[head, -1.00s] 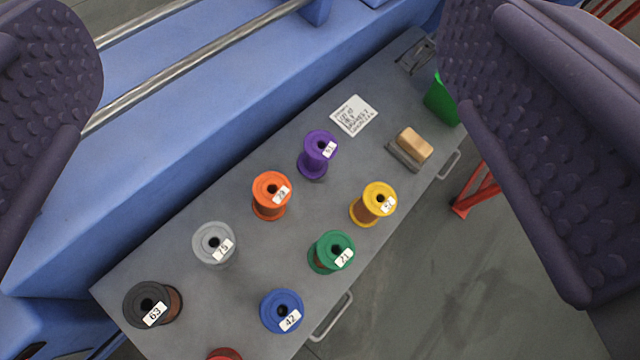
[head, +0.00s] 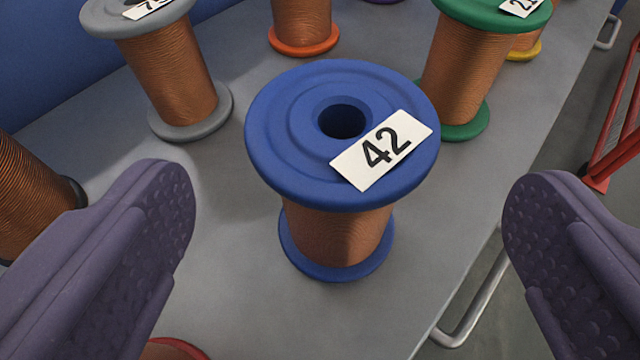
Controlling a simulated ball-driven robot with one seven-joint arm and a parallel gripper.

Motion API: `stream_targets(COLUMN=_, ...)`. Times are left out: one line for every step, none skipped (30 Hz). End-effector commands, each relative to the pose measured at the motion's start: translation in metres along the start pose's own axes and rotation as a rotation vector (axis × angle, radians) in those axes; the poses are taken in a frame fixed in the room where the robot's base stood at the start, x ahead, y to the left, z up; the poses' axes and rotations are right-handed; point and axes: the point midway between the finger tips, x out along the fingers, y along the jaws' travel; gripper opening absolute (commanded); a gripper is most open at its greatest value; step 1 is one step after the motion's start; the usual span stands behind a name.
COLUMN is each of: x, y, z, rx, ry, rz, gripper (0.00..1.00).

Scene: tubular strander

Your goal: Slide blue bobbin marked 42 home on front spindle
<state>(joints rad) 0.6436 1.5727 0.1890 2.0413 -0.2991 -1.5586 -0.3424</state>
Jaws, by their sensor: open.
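The blue bobbin marked 42 (head: 290,150) stands upright on the grey table in the head view, wound with copper wire. Its top flange has a dark centre hole and a white label reading 42. My gripper (head: 350,215) is open, with one purple padded finger on each side of the bobbin and clear gaps to both. Neither finger touches it. The front spindle is not in view.
A grey bobbin (head: 180,85) stands behind left and a green bobbin (head: 465,70) behind right. A dark-flanged bobbin (head: 30,190) is at the left edge, a red one (head: 170,350) at the bottom. The table (head: 430,230) has a handle (head: 480,300) on its right edge.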

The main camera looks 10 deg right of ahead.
Motion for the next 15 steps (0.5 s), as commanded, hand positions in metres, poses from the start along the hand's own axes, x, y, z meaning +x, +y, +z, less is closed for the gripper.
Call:
stream_targets(x=0.010, y=0.001, z=0.001, rx=-0.001, ry=0.003, rz=0.001, gripper=1.00)
stream_targets(x=0.014, y=0.001, z=0.001, rx=-0.001, ry=0.002, rz=0.001, gripper=1.00)
stream_targets(x=0.019, y=0.000, z=0.001, rx=-0.001, ry=0.002, rz=0.000, gripper=1.00)
stream_targets(x=0.022, y=0.000, z=0.001, rx=-0.001, ry=0.001, rz=0.000, gripper=1.00)
stream_targets(x=0.024, y=0.000, z=0.001, rx=-0.001, ry=0.001, rz=0.000, gripper=1.00)
stream_targets(x=0.027, y=0.000, z=0.000, rx=-0.001, ry=0.001, rz=0.000, gripper=1.00)
stream_targets(x=0.030, y=0.000, z=0.000, rx=-0.001, ry=0.001, rz=0.000, gripper=1.00)
stream_targets(x=0.033, y=-0.001, z=0.000, rx=-0.001, ry=0.001, rz=0.000, gripper=1.00)
stream_targets(x=0.039, y=-0.001, z=0.000, rx=-0.002, ry=0.002, rz=0.000, gripper=1.00)
stream_targets(x=0.044, y=-0.001, z=0.000, rx=-0.002, ry=0.003, rz=0.000, gripper=1.00)
stream_targets(x=0.050, y=-0.002, z=0.000, rx=-0.001, ry=0.002, rz=0.000, gripper=1.00)
stream_targets(x=0.057, y=-0.002, z=-0.001, rx=-0.001, ry=0.003, rz=0.000, gripper=1.00)
stream_targets(x=0.062, y=-0.002, z=-0.001, rx=-0.001, ry=0.002, rz=0.000, gripper=1.00)
stream_targets(x=0.066, y=-0.002, z=-0.001, rx=-0.001, ry=0.002, rz=0.001, gripper=1.00)
stream_targets(x=0.071, y=-0.002, z=-0.001, rx=-0.001, ry=0.001, rz=0.000, gripper=1.00)
